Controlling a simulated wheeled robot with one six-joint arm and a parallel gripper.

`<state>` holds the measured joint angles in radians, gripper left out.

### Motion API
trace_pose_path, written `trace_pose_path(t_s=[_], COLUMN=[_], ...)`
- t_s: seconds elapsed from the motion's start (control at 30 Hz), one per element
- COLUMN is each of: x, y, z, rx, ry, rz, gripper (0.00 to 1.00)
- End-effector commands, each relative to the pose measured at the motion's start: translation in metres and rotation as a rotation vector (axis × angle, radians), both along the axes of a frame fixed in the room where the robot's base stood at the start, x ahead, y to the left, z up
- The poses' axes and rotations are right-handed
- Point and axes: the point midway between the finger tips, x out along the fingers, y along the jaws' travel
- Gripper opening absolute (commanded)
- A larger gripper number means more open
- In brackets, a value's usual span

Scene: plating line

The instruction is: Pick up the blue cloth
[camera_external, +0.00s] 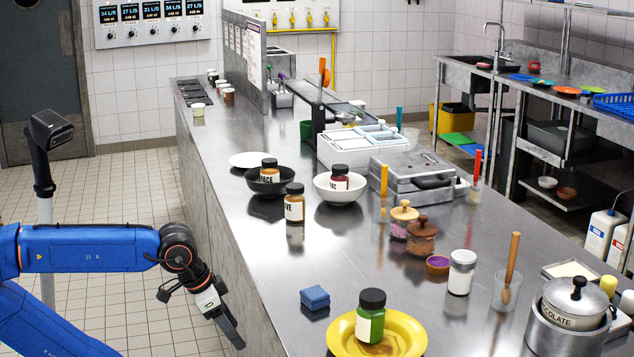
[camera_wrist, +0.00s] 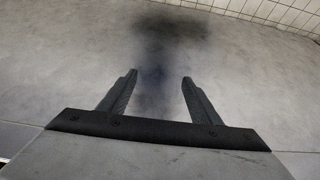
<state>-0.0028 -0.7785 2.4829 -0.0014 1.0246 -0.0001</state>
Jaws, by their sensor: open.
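A small folded blue cloth (camera_external: 315,298) lies on the steel counter near its left edge, just left of a yellow plate. My gripper (camera_external: 236,340) hangs beside the counter's left side in the external view, left of the cloth and apart from it. In the wrist view my gripper (camera_wrist: 159,78) is open, with two dark fingers spread and nothing between them. The wrist view faces a grey surface with a dark blurred patch; the cloth is not visible there.
The yellow plate (camera_external: 340,341) carries a green jar (camera_external: 370,317) close to the cloth. A dark-capped jar (camera_external: 294,205) and bowls stand farther back. A lidded pot (camera_external: 570,305) is at the right. Counter left of and behind the cloth is clear.

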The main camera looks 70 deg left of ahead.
Motion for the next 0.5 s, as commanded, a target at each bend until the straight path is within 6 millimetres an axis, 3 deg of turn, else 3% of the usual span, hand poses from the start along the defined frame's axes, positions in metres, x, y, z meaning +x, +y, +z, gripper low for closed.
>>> trace_pose_path(t_s=[0.17,0.4,0.5], x=[0.002,0.002,0.002], y=[0.0,0.0,0.0], z=[0.081,0.209,0.253], rx=[0.0,0.0,0.0], ry=[-0.009,-0.005,-0.005], rz=[0.0,0.0,0.0], gripper=[0.58,0.58,0.58])
